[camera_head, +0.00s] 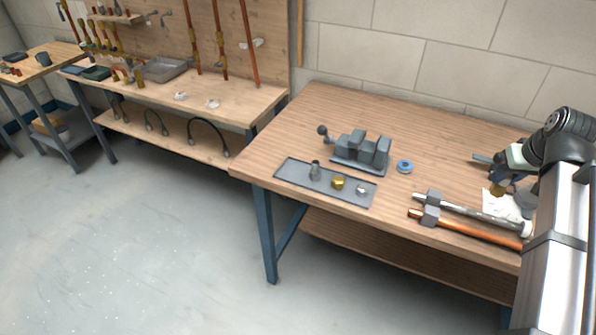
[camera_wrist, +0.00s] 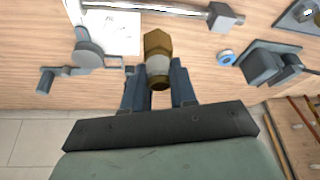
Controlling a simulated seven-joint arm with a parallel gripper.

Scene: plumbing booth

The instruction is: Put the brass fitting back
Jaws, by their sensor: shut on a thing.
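A brass fitting (camera_wrist: 157,42) with a hex end and a pale middle band is between the two fingers of my gripper (camera_wrist: 158,78). It shows in the head view as a small brass piece (camera_head: 496,191) below my gripper (camera_head: 502,182), over the right part of the workbench, near a white sheet. My gripper is shut on it. Whether the fitting touches the bench is unclear. A grey tray (camera_head: 292,176) lies at the bench's front left edge. It holds a grey upright fitting (camera_head: 315,170), another brass piece (camera_head: 338,183) and a small silvery piece (camera_head: 362,190).
A grey vise (camera_head: 362,152) stands behind the tray, with a blue tape roll (camera_head: 404,167) beside it. A steel pipe (camera_head: 480,214) and a copper pipe (camera_head: 475,233) lie at the front right. A white sheet (camera_wrist: 112,32) and a dark clamp-like tool (camera_wrist: 88,52) are near my gripper.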

